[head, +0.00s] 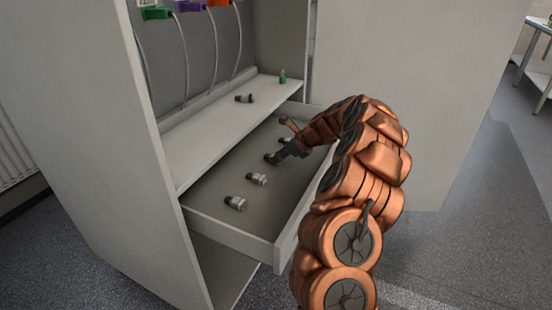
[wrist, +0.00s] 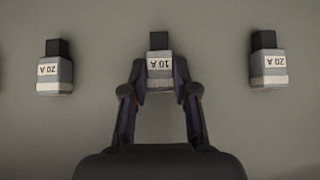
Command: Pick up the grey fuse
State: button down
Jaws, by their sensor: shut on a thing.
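A grey fuse (wrist: 160,72) with a dark end and a label reading 10 A lies between the two fingers of my gripper (wrist: 160,88) in the wrist view. The fingers touch its sides, and it appears at drawer-floor level; I cannot tell if it is lifted. In the head view my gripper (head: 277,157) reaches into the open drawer. Two similar grey fuses, the left fuse (wrist: 55,68) and the right fuse (wrist: 268,70), both labelled 20 A, lie on either side in the wrist view.
The open drawer (head: 230,237) also holds a nearer fuse (head: 236,203) and a middle fuse (head: 257,179). Another fuse (head: 244,98) and a small green item (head: 282,77) are on the shelf (head: 200,139) above. Cables hang from green (head: 157,14), purple and orange connectors.

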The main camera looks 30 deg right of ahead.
jog(key=shift+r, duration=0.1)
notch_tip(320, 180, up, 10)
jog(key=p, duration=0.1)
dwell(0.3)
